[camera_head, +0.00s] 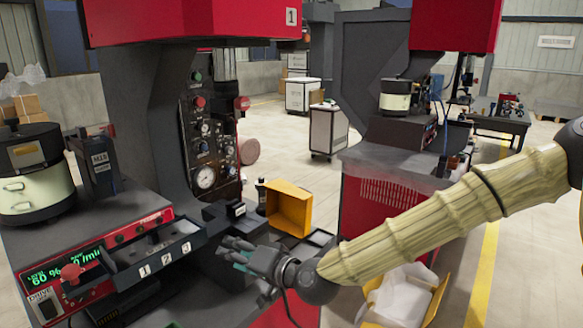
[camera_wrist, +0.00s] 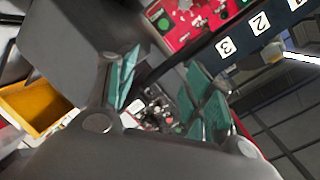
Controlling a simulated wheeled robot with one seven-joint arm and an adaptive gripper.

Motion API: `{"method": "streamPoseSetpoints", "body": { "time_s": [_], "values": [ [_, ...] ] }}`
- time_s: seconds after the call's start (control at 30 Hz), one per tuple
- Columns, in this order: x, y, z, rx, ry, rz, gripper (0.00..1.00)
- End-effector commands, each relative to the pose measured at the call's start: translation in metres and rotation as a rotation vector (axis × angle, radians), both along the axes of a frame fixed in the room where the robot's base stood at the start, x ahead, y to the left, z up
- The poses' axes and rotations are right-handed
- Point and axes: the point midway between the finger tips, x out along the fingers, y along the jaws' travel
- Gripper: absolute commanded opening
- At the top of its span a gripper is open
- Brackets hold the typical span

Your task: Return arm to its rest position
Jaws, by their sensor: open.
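My arm, in a tan ribbed sleeve, reaches in from the right in the head view. My gripper (camera_head: 238,254) is over the machine's work surface, just right of the numbered tray (camera_head: 150,254). In the wrist view my gripper (camera_wrist: 160,95) shows two teal-padded fingers spread apart with nothing between them. The tray's front, with labels 1, 2 and 3, also shows at the upper right of the wrist view (camera_wrist: 243,38). Part of the surface under the gripper is hidden by it.
A yellow bin (camera_head: 289,208) stands just behind my gripper. The red and grey press (camera_head: 150,110) with gauges rises at the left. A bowl feeder (camera_head: 35,180) sits at far left. A second red machine (camera_head: 375,205) stands behind my arm. An open carton (camera_head: 405,298) lies below the arm.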

Motion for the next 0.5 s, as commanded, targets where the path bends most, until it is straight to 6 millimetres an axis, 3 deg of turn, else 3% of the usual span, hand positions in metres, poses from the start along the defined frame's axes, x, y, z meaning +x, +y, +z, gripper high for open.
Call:
{"method": "streamPoseSetpoints", "body": {
  "time_s": [0.17, 0.27, 0.37, 0.5],
  "values": [
    [-0.038, -0.013, -0.087, -0.109, 0.106, 0.004, 0.51],
    [-0.060, -0.029, -0.157, -0.198, 0.197, 0.005, 0.51],
    [-0.089, -0.052, -0.226, -0.293, 0.290, 0.008, 0.51],
    [-0.144, -0.095, -0.310, -0.438, 0.417, 0.014, 0.51]
  ]
}}
